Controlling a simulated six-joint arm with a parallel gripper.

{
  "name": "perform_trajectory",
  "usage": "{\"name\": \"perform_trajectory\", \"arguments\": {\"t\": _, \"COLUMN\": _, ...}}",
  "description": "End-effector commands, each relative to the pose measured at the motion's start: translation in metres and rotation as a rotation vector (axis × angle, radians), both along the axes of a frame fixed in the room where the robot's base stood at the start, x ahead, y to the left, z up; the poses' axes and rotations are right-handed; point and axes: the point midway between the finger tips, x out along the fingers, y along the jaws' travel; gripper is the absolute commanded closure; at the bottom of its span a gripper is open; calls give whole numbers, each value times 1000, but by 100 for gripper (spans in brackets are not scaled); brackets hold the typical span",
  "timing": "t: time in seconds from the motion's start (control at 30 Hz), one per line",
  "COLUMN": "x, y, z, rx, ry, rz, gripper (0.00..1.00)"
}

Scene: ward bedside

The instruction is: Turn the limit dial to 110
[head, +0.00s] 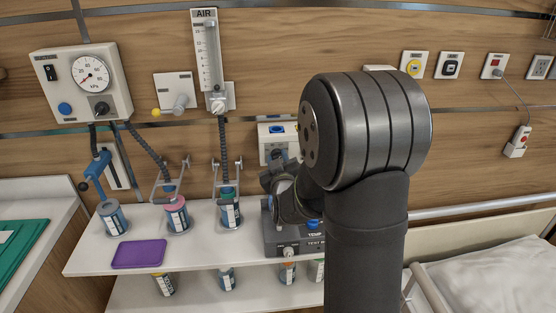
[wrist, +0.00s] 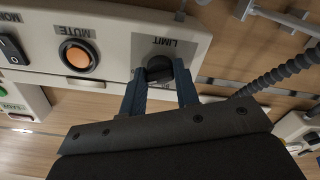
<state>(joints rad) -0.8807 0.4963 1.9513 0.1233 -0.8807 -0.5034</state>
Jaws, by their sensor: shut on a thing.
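The limit dial (wrist: 158,68) is a dark round knob on a grey plate lettered LIMIT, on a white panel (wrist: 105,45). The wrist view shows it upside down. My gripper (wrist: 160,82) is shut on the dial, one dark blue finger on each side of it. The dial's pointer and scale are too hidden and small to read. In the head view my arm covers the gripper and dial; a white unit (head: 264,130) shows partly beside the arm, probably the same panel.
An orange MUTE button (wrist: 77,56) and a black rocker switch (wrist: 12,48) share the panel. A corrugated hose (wrist: 272,80) runs close by. In the head view, a shelf (head: 90,262) holds several canisters and a purple tray (head: 139,254); a gauge unit (head: 82,82) hangs upper left.

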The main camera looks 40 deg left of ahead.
Motion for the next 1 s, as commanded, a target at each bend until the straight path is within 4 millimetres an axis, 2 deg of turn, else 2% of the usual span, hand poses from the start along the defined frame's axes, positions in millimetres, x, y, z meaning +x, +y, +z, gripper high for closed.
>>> {"name": "perform_trajectory", "arguments": {"t": 1.0, "x": 0, "y": 0, "z": 0, "rx": -487, "ry": -487, "rz": 0, "gripper": 94}}
